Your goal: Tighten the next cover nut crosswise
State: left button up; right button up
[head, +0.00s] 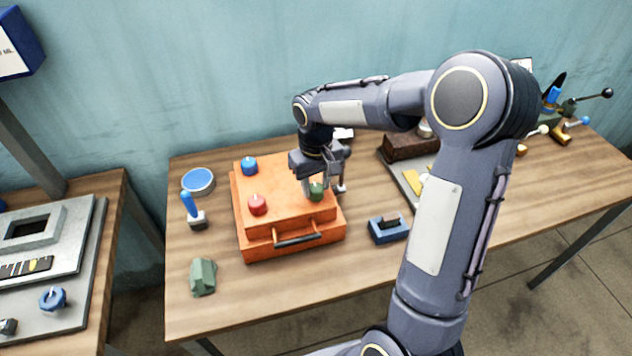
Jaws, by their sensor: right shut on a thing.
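An orange box with a raised cover (283,218) and a dark front handle stands on the wooden table. A blue nut (249,165) sits at the cover's back left and a red nut (257,204) at its front left. A green nut (316,192) sits at the front right. My right gripper (316,184) points down at the green nut and is shut on it. The gripper hides the cover's back right corner, so I cannot tell if another nut is there. My left gripper is out of view.
Left of the box are a blue-rimmed round dish (198,181), a blue-handled tool (191,210) and a green block (202,277). A dark blue block (388,229) lies to the right. My right arm covers part of the table's right side.

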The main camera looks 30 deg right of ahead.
jog(key=shift+m, duration=0.4)
jog(key=shift+m+b, duration=0.5)
jog(key=shift+m, duration=0.5)
jog(key=m, duration=0.2)
jog(key=shift+m+b, duration=0.3)
jog(key=shift+m, duration=0.1)
jog(key=m, duration=0.3)
jog(key=shift+m, duration=0.3)
jog(key=m, duration=0.2)
jog(key=shift+m, duration=0.3)
jog(key=m, duration=0.2)
jog(key=shift+r+m, duration=0.1)
jog(key=shift+m, duration=0.3)
jog(key=m, duration=0.3)
jog(key=shift+w+m+p, duration=0.1)
jog(key=shift+m+p, duration=0.2)
jog(key=shift+p, duration=0.1)
jog(key=m+p, duration=0.2)
jog(key=m, duration=0.3)
jog(key=shift+m, duration=0.3)
